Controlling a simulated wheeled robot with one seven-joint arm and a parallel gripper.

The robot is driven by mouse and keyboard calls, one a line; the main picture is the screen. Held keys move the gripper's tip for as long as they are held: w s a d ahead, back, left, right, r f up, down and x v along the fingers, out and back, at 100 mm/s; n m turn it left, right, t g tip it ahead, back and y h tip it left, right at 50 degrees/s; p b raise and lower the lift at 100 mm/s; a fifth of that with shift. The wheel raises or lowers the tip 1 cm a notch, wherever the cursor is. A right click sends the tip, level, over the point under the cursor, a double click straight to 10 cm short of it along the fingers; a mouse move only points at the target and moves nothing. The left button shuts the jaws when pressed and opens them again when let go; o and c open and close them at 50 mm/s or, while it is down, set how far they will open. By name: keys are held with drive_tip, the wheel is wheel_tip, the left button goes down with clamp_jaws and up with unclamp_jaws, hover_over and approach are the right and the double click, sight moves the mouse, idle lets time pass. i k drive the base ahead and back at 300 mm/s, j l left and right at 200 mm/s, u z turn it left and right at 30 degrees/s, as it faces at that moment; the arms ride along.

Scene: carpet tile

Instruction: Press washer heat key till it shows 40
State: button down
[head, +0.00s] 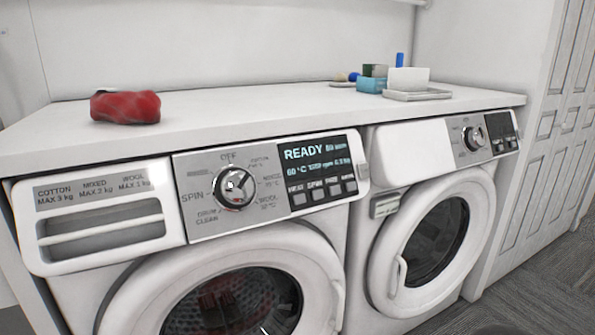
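The washer (170,256) stands at the left under a white counter. Its dark display (318,152) is lit and shows READY, with what looks like 60 °C on the line below; the smaller text is hard to read. The heat key (298,199) is the leftmost of a row of small grey keys under the display. A round silver dial (235,188) sits left of the display on the same panel. The washer's round door is shut, with something reddish behind the glass. My gripper is not in view.
A second machine (385,215) with a shut round door stands right of the washer. On the counter (215,118) lie a red cloth bundle (125,106) and, at the back right, a blue box (369,85) beside a white tray (418,95). Grey carpet shows at lower right.

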sight(299, 198)
drive_tip(key=u, duration=1.25)
drive_tip(key=k+l+u, duration=0.15)
drive_tip(key=u, duration=0.2)
drive_tip(key=k+l, duration=0.25)
drive_tip(key=k, duration=0.2)
